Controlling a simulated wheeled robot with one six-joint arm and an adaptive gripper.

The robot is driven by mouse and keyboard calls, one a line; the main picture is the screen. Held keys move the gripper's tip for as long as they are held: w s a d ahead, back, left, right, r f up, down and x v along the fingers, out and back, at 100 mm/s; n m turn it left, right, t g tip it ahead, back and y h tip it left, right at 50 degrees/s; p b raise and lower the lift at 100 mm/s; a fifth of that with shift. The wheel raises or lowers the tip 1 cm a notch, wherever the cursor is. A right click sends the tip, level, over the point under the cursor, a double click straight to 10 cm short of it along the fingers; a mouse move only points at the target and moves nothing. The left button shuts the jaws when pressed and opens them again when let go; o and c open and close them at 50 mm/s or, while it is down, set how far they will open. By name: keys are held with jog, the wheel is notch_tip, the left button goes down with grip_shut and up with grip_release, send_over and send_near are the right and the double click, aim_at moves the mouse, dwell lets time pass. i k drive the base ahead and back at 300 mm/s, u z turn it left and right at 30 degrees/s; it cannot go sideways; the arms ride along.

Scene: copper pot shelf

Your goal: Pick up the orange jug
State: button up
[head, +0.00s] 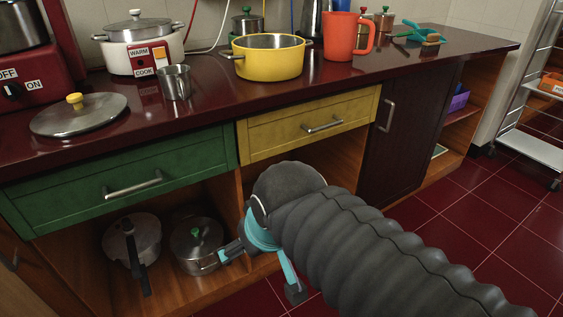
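The orange jug (342,37) stands upright on the dark red countertop, just right of the yellow pot, with its handle on the right side. My gripper (258,275) is low in front of the cabinets, below the counter and well apart from the jug. Its two teal and grey fingers are spread apart, with nothing seen between them. My arm comes in from the lower right and hides part of the open shelf.
A yellow pot (268,62) is left of the jug, with metal canisters (383,20) behind it at right. A steel cup (174,83), lid (79,114) and rice cooker (141,45) stand farther left. Pots (197,246) sit on the lower shelf. Clear counter lies before the jug.

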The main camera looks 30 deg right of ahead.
aim_at(340, 29)
jog(key=z, duration=1.2)
